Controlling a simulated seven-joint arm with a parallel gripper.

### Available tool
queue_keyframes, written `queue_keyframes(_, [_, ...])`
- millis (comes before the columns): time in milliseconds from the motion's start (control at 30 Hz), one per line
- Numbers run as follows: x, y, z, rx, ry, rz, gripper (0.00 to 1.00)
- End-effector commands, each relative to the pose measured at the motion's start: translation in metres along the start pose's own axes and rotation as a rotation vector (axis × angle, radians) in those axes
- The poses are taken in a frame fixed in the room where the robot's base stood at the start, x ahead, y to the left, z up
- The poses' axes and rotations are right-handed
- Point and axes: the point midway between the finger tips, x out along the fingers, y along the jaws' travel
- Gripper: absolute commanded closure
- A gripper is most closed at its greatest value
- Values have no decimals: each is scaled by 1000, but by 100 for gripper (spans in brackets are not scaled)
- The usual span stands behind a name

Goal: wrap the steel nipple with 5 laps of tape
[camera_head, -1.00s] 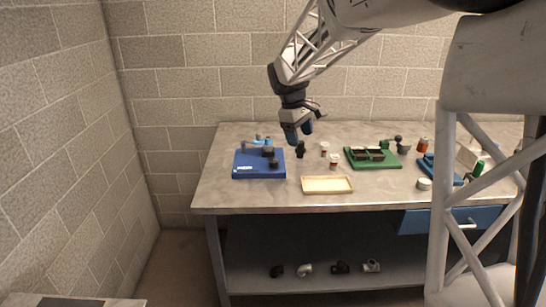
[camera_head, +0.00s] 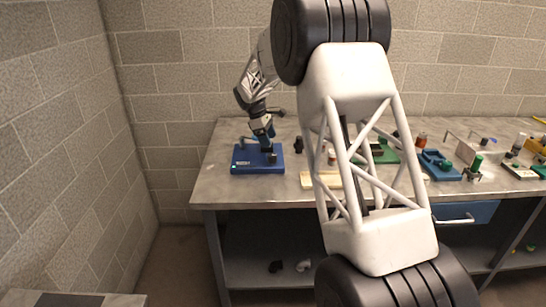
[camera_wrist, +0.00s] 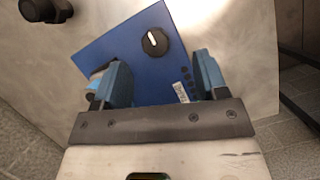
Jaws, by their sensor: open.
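My gripper (camera_head: 267,143) is over the blue base (camera_head: 247,166) at the left of the bench, pointing down. In the wrist view, my gripper (camera_wrist: 160,75) is open, with nothing between its two blue-grey fingers except the base below. The blue base (camera_wrist: 128,50) there carries a round black knob (camera_wrist: 155,42) with a white line. A light blue piece (camera_wrist: 96,79) shows partly behind the left finger. I cannot make out the steel nipple or the tape with certainty. Contact between the fingers and the base cannot be told.
A dark fitting (camera_head: 298,146) stands right of the base. My arm partly hides a shallow tan tray (camera_head: 307,181) and a green fixture (camera_head: 385,154). Another blue fixture (camera_head: 440,166) lies further right. Dark and light fittings sit on the lower shelf (camera_head: 245,262).

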Motion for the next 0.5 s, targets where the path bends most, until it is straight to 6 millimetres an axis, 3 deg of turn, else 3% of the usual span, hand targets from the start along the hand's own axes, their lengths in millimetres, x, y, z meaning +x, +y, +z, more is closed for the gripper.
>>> queue_keyframes(200, [8, 10, -16, -34, -13, -2, 33])
queue_keyframes(500, [9, 11, -18, -38, -15, -2, 33])
